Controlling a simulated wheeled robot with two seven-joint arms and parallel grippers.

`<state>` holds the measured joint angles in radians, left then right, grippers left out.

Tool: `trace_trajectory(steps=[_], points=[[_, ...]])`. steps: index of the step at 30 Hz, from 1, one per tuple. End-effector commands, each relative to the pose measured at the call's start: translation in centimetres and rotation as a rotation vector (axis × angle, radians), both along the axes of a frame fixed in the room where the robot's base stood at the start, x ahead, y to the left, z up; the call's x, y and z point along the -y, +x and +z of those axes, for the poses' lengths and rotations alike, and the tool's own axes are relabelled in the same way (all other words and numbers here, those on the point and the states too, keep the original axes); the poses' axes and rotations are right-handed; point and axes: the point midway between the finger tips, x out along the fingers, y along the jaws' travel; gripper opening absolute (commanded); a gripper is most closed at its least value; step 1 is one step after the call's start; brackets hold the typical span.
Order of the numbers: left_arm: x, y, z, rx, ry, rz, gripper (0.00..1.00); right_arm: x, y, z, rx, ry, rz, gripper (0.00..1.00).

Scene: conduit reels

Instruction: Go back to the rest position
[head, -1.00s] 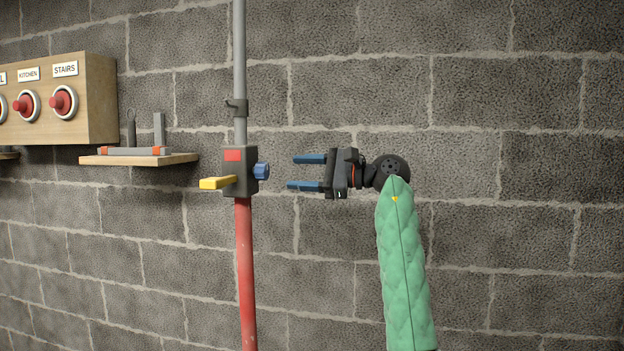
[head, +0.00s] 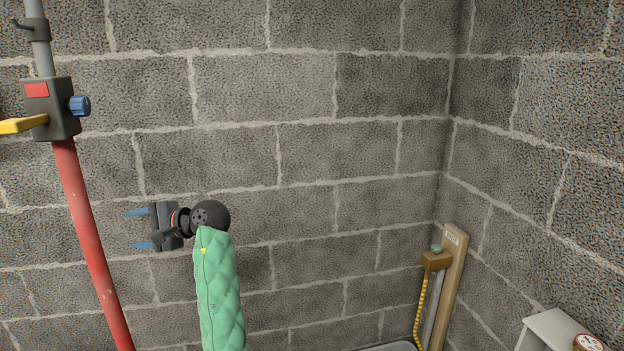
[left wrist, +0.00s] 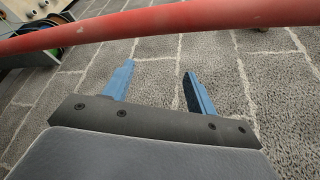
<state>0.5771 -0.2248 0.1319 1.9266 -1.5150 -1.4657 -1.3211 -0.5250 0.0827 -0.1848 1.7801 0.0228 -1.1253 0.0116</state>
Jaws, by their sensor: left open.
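My left gripper (head: 136,229) is open and empty, its two blue fingers pointing left in the head view, in front of the block wall. It is to the right of the red pipe (head: 92,240) and apart from it. In the left wrist view the blue fingers (left wrist: 157,88) are spread with nothing between them, and the red pipe (left wrist: 180,20) crosses above their tips. My left forearm in a green quilted sleeve rises from below. My right gripper does not show.
A dark valve box (head: 52,107) with a yellow lever (head: 22,125) and blue knob (head: 80,106) is at upper left. A wooden post (head: 452,285) with a bracket (head: 436,260) stands in the corner. A white box (head: 548,325) is lower right. The wall between is bare.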

Motion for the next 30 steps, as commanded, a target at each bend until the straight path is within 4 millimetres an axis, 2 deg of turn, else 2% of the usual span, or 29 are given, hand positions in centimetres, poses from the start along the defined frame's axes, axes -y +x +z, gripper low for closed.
trace_trajectory(steps=[1, 6, 17, 23, 30], points=[[-0.2, -0.5, -2.3, 0.021, -0.019, -0.018, 0.57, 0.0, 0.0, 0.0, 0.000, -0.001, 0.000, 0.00], [0.0, -2.1, -8.7, 0.113, -0.108, -0.084, 0.57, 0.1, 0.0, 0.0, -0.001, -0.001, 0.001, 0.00], [2.0, -7.2, -21.1, 0.271, -0.351, -0.193, 0.57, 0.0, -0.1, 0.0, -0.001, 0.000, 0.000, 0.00], [3.9, -11.3, -27.2, 0.332, -0.515, -0.225, 0.57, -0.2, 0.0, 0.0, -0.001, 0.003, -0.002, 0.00], [7.0, -17.3, -33.5, 0.377, -0.737, -0.227, 0.57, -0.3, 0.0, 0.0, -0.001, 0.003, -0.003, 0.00]])
